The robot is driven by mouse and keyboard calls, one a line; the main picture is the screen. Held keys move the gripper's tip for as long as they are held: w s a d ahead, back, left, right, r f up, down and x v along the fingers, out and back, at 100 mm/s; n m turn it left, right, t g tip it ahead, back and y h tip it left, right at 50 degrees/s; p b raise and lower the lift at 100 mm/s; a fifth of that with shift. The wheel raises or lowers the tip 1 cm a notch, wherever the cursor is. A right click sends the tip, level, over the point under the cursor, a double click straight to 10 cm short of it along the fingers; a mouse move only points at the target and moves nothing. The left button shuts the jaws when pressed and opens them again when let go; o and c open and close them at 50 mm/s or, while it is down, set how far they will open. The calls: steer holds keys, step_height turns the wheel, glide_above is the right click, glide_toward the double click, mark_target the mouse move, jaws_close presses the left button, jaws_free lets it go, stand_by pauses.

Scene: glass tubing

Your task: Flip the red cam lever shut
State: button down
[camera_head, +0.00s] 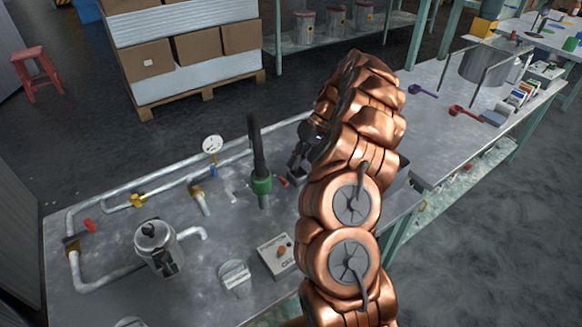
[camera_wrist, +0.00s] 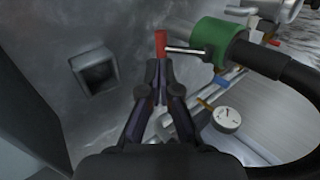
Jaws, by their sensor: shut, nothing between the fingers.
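The red cam lever (camera_wrist: 161,43) has a red grip on a thin metal arm that sticks out from the side of a green coupling (camera_wrist: 210,41). A black hose (camera_wrist: 270,61) runs from the coupling. In the head view my gripper (camera_head: 297,158) is just right of the coupling, partly hidden by my arm.
A round gauge (camera_head: 212,144) and pipes with brass fittings (camera_head: 137,200) lie behind and left. A dark square socket (camera_wrist: 97,73) is left of my gripper in the wrist view.

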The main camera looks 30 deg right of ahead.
steer(key=d+f+p+v, duration=0.1)
steer(key=p+v, duration=0.3)
steer(key=v, duration=0.7)
steer(key=shift+d, duration=0.4)
stand_by(0.3)
